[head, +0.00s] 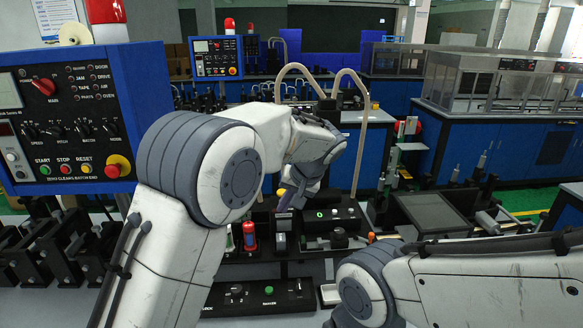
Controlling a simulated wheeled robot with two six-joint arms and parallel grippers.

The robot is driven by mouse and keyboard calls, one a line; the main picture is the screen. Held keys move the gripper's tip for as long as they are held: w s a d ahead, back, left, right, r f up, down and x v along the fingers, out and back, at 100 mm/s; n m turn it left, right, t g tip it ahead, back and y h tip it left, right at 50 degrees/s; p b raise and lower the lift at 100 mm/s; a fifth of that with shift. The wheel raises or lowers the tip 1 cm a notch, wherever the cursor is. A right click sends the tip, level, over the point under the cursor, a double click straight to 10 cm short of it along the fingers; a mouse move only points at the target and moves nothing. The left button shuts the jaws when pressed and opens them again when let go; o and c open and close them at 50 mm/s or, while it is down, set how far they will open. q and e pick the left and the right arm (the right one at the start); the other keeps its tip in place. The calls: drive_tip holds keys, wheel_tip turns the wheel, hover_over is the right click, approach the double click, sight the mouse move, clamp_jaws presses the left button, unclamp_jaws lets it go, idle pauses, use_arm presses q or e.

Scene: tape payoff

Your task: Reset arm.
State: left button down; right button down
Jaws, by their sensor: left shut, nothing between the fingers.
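My left arm comes in from the left, bends at a large white and grey joint, and reaches toward the middle. My left gripper (287,198) is small at its end, above the black machine (345,222) on the bench. Its fingers point down and are shut, with nothing seen between them. The gripper is partly hidden by its own wrist. My right arm comes in from the lower right, and its white links and grey joint fill that corner. The right gripper is not seen.
A blue control panel (120,120) with knobs and buttons stands close on the left. A red cylinder (249,236) stands beside the black machine. A black switch box (235,299) is at the front. A flat dark screen (428,212) lies right. Enclosed machines (500,85) stand behind.

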use_arm(q)
drive_tip(key=s+f+m+g+h, duration=0.2)
drive_tip(key=s+m, duration=0.1)
drive_tip(key=s, duration=1.5)
drive_tip(key=s+f+m+g+h, duration=0.2)
drive_tip(key=s+m+h, duration=0.1)
drive_tip(key=s, duration=1.6)
drive_tip(key=shift+d+f+m, duration=0.2)
drive_tip(key=shift+f+m, duration=0.05)
drive_tip(key=shift+m, duration=0.35)
drive_tip(key=shift+a, duration=0.1)
